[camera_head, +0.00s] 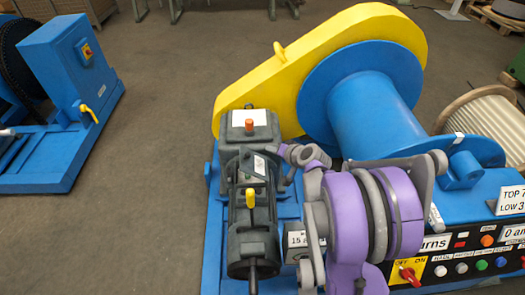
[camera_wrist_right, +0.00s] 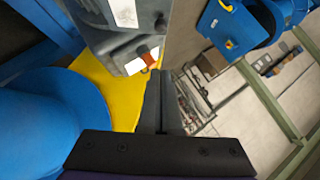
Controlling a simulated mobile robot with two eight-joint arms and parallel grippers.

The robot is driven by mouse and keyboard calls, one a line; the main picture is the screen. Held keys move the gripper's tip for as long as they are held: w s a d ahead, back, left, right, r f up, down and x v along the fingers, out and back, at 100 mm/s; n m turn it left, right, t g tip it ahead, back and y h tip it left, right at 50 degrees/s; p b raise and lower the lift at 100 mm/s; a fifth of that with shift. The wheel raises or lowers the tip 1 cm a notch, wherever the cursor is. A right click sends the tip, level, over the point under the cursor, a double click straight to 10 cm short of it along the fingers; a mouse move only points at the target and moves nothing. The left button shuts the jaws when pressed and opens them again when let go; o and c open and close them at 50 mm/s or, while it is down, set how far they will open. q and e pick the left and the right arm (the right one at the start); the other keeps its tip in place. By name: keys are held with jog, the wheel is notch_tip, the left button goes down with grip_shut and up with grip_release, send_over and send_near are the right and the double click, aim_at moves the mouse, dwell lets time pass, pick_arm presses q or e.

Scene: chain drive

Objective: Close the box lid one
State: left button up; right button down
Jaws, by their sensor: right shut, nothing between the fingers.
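No part stands out clearly as the lid of box one. The grey gearbox box (camera_head: 250,142) has a white label and an orange cap (camera_head: 249,125) on top. In the wrist view the box (camera_wrist_right: 125,38) and its orange cap (camera_wrist_right: 149,58) are just beyond my fingertips. My right gripper (camera_head: 290,157) is beside the gearbox and motor, on their right; contact cannot be told. In the wrist view its fingers (camera_wrist_right: 161,78) are together and empty. My purple and grey right arm hides part of the machine. My left gripper is out of view.
The yellow chain guard (camera_head: 285,68) and blue drum (camera_head: 370,115) rise behind my right arm. A control panel (camera_head: 470,260) lies at the lower right. Another blue machine (camera_head: 60,75) stands at the left, with clear floor (camera_head: 155,130) between.

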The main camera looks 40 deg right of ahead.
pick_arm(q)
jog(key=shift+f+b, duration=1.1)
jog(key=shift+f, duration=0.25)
pick_arm(e)
jog(key=shift+s+a+f+x, duration=0.15)
jog(key=shift+a+f+x, duration=0.15)
jog(key=shift+x, duration=1.75)
jog(key=shift+s+a+f+x, duration=0.1)
jog(key=shift+a+f+x, duration=0.25)
jog(key=shift+x, duration=1.7)
jog(key=shift+s+a+f+x, duration=0.15)
jog(key=shift+a+x, duration=0.3)
jog(key=shift+x, duration=1.55)
